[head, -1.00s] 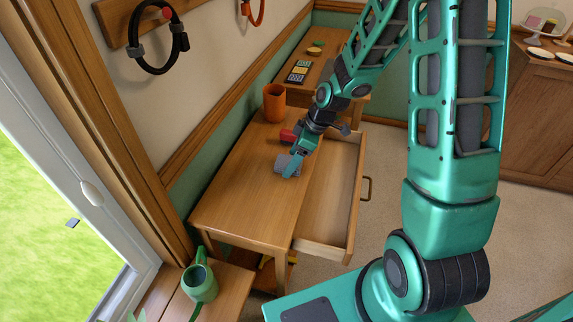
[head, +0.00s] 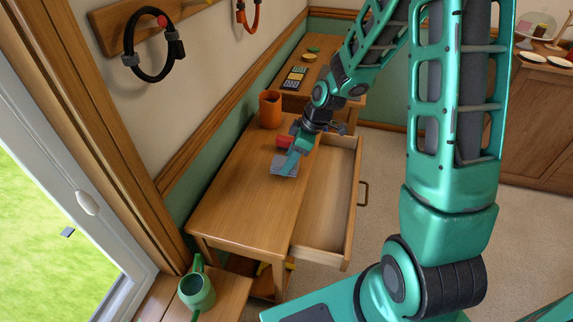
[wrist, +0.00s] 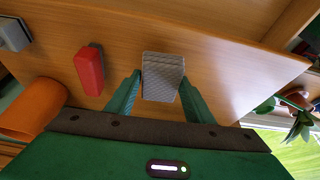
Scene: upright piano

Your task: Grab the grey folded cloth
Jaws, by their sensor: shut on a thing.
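The grey folded cloth (head: 284,166) is a small flat grey block on the wooden table with the open drawer. It shows between the two green fingers in the wrist view (wrist: 162,76). My gripper (head: 291,161) is at the cloth, and its fingers (wrist: 160,84) stand on both sides of it, shut on it. In the head view my gripper covers part of the cloth. I cannot tell whether the cloth is lifted off the tabletop.
A red block (wrist: 89,70) lies beside the cloth. An orange cup (head: 270,109) stands farther back on the table. The drawer (head: 322,205) is pulled open on the right. A green watering can (head: 197,291) stands at the lower left. The table's near part is clear.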

